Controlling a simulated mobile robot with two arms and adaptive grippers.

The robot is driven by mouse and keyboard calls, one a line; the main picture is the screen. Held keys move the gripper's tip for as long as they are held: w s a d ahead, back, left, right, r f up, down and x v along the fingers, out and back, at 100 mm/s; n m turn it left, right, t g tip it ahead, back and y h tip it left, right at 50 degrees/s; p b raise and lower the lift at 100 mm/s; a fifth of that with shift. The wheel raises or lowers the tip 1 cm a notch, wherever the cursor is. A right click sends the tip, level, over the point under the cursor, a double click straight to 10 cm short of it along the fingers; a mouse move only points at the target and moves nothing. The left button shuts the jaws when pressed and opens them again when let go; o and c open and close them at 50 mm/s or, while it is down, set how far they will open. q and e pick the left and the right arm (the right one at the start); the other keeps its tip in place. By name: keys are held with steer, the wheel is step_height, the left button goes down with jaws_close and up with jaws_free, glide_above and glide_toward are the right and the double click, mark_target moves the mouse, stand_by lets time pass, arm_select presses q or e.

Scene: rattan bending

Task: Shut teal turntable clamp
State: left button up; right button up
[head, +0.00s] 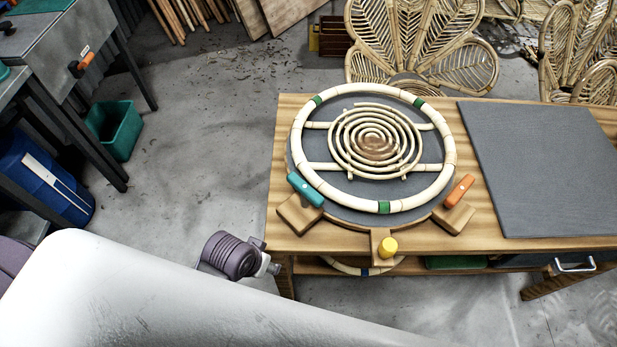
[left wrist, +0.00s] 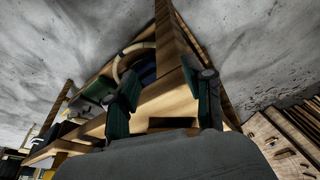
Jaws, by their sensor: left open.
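The teal clamp (head: 305,190) is at the front left of the round turntable (head: 345,212) in the head view. Its lever lies slantwise along the outer edge of the pale rattan ring (head: 448,155), above a wooden block (head: 299,214). I cannot tell whether the clamp is shut. A rattan spiral fills the middle of the ring. In the left wrist view my left gripper (left wrist: 165,102) has its two dark green fingers apart, with nothing held between them. The table's wooden edge shows beyond them. The teal clamp is not clear in that view. My right gripper is out of view.
An orange clamp (head: 460,191) and a yellow-topped clamp (head: 388,247) stand on the turntable's other blocks. A grey mat (head: 545,165) covers the table's right side. A shelf under the table holds another ring (left wrist: 128,62).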

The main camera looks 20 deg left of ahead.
mark_target(304, 185)
arm_select(q)
steer(key=w+d+r+h, duration=0.1)
steer(key=w+d+r, duration=0.2)
steer(key=w+d+r+n+h, duration=0.1)
steer(key=w+d+r, duration=0.3)
steer(key=shift+w+d+r+h, duration=0.1)
steer(key=shift+w+h, duration=0.1)
steer(key=shift+h, duration=0.2)
steer(key=w+r+n+g, duration=0.1)
steer(key=w+r, duration=0.1)
steer(key=w+r+n+g, duration=0.1)
steer(key=w+r+n, duration=0.1)
steer(key=r, duration=0.1)
steer(key=w+r+n+g, duration=0.1)
steer(key=w+r, duration=0.1)
steer(key=r, duration=0.1)
steer(key=shift+w+d+r+n+g, duration=0.25)
steer(key=shift+w+d+n+g, duration=0.05)
steer(key=shift+n+g, duration=0.1)
steer(key=w+a+r+n+g, duration=0.2)
steer(key=w+a+r+n, duration=0.3)
steer(key=a+r+n, duration=0.3)
steer(key=x, duration=0.8)
steer(key=d+x, duration=0.1)
steer(key=x, duration=0.4)
steer(key=shift+w+r+p, duration=0.1)
steer(key=shift+w+p, duration=0.2)
steer(key=shift+p, duration=0.1)
jaws_close()
